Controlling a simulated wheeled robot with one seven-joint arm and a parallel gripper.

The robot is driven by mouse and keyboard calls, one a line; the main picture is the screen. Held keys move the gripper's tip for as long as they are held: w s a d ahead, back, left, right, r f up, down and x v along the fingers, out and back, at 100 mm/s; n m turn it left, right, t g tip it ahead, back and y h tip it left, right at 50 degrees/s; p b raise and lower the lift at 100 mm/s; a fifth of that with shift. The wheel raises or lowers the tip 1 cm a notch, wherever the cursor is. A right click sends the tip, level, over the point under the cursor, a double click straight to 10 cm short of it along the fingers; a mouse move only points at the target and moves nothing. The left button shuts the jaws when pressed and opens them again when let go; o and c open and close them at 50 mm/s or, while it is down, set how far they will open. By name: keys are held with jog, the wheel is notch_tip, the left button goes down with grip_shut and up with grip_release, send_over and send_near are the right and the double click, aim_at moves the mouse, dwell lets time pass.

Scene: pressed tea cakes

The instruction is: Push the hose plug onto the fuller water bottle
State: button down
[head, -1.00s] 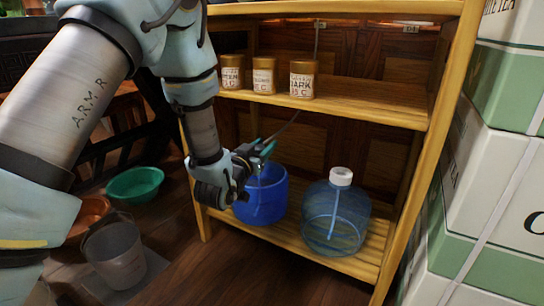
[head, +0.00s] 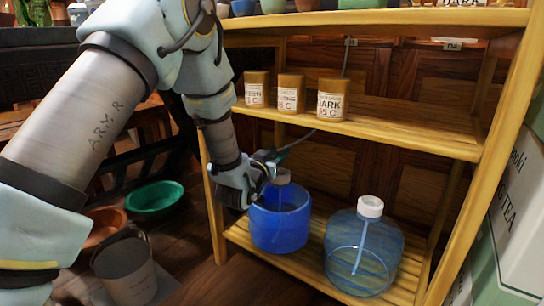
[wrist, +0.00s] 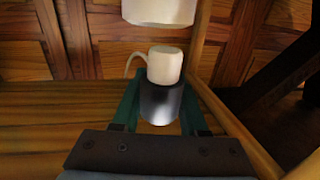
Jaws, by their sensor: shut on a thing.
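The left water bottle (head: 280,222) is deep blue through most of its body, with a grey-white cap (head: 283,177). The right water bottle (head: 362,262) is paler and clearer, with a white cap (head: 370,206). Both stand upright on the lower shelf. My gripper (head: 268,160) is beside and slightly above the left bottle's cap. In the wrist view my gripper (wrist: 160,118) is shut on the hose plug (wrist: 165,68), a white tip on a dark collar. A thin hose (head: 300,142) runs from the gripper up to the right.
A pale cylinder (wrist: 160,10) is cut off at the wrist view's top edge; I cannot tell what it is. Three labelled jars (head: 291,92) stand on the upper shelf (head: 410,135). A wooden shelf post (head: 215,215) is close to my gripper. A bucket (head: 125,265) and basins stand left.

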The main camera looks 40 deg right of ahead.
jog(key=shift+s+x, duration=0.15)
jog(key=shift+x, duration=0.8)
jog(key=shift+s+x, duration=0.2)
jog(key=shift+x, duration=0.8)
jog(key=shift+f+b, duration=0.65)
jog(key=shift+f, duration=0.2)
jog(key=shift+f+b, duration=0.55)
jog(key=shift+f, duration=0.15)
jog(key=shift+c, duration=1.8)
grip_release()
jog(key=shift+s, duration=0.1)
jog(key=p+v, duration=0.3)
jog(key=v, duration=0.7)
jog(key=shift+a+p, duration=0.1)
jog(key=shift+p, duration=0.25)
jog(key=shift+s+a, duration=0.15)
jog(key=shift+a, duration=0.1)
